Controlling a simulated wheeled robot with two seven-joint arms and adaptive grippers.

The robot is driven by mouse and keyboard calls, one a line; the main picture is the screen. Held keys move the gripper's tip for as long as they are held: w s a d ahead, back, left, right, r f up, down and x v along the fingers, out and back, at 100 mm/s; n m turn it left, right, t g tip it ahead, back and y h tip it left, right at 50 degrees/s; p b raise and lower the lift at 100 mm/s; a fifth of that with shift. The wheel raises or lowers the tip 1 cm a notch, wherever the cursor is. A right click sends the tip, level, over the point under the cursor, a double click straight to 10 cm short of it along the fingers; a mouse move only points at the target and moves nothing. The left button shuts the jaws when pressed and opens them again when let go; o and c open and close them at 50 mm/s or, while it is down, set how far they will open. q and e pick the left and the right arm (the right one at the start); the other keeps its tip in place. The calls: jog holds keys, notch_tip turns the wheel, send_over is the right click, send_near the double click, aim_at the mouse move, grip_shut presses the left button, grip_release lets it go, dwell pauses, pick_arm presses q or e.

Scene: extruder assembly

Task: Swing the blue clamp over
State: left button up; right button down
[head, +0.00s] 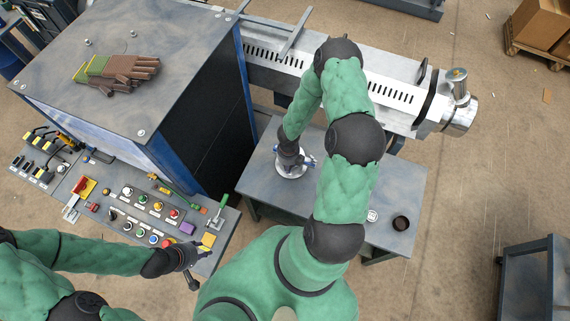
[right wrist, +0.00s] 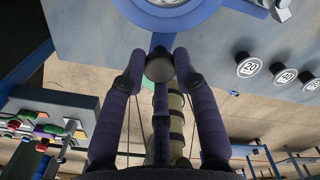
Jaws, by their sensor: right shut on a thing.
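In the right wrist view, my right gripper (right wrist: 160,62) is shut on a round grey knob (right wrist: 160,68). Behind the knob runs a blue bar of the blue clamp (right wrist: 166,40), leading to a pale round part (right wrist: 165,4) cut off by the top edge. In the head view, my right gripper (head: 291,158) reaches down to the silver and blue round piece (head: 293,171) on the grey table and hides part of it. My left gripper (head: 194,264) is at the control panel's near right edge; its fingers look spread and hold nothing visible.
The extruder barrel (head: 400,95) lies behind. The control panel (head: 120,205) and a large cabinet (head: 130,50) with gloves (head: 118,72) stand left.

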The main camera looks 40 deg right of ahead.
jog(key=shift+d, duration=0.15)
jog(key=c, duration=0.9)
grip_release()
jog(key=shift+c, duration=0.2)
notch_tip(320, 180, up, 12)
